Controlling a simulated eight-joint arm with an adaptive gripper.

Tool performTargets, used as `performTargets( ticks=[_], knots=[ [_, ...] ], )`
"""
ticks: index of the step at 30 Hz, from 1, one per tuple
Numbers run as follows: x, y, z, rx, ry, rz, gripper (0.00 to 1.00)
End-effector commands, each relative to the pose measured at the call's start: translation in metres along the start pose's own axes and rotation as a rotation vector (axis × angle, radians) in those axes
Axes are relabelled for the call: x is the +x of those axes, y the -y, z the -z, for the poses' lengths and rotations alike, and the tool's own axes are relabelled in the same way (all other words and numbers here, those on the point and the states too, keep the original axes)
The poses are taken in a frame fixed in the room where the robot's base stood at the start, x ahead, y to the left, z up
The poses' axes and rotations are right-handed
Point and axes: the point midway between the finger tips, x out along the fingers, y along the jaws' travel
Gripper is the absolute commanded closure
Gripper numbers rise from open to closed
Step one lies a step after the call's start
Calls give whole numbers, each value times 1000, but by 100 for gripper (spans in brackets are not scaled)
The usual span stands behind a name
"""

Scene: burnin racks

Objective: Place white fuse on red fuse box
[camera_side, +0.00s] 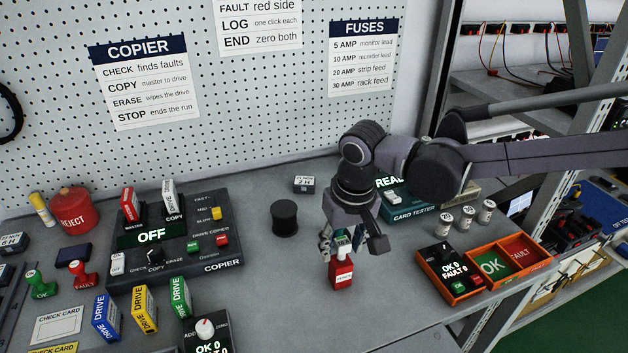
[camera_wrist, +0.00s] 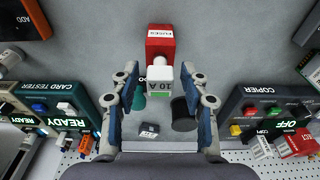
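The red fuse box (camera_side: 342,275) stands upright on the grey bench, with a white label on its front; it also shows in the wrist view (camera_wrist: 160,42). The white fuse (camera_wrist: 160,73), marked 10 A with a green band, is at the top of the red box, in line with it. In the side view the fuse (camera_side: 343,243) shows partly between my fingers, directly above the box; I cannot tell whether it is fully seated. My gripper (camera_wrist: 162,88) is open, with one finger on each side of the fuse and a visible gap to each.
A black cylinder (camera_side: 285,218) stands left of my gripper. The copier (camera_side: 200,262) is farther left. The card tester (camera_side: 415,212) is behind to the right, and the orange OK/FAULT trays (camera_side: 492,293) are at the right.

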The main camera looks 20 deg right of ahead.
Motion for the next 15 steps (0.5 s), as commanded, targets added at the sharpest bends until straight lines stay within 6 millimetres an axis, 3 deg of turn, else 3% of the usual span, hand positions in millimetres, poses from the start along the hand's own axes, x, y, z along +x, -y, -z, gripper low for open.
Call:
performTargets(
  ticks=[8,15],
  knots=[
    [-12,0,0,0,0,0,54],
    [-55,0,0,-1,0,0,54]
  ],
)
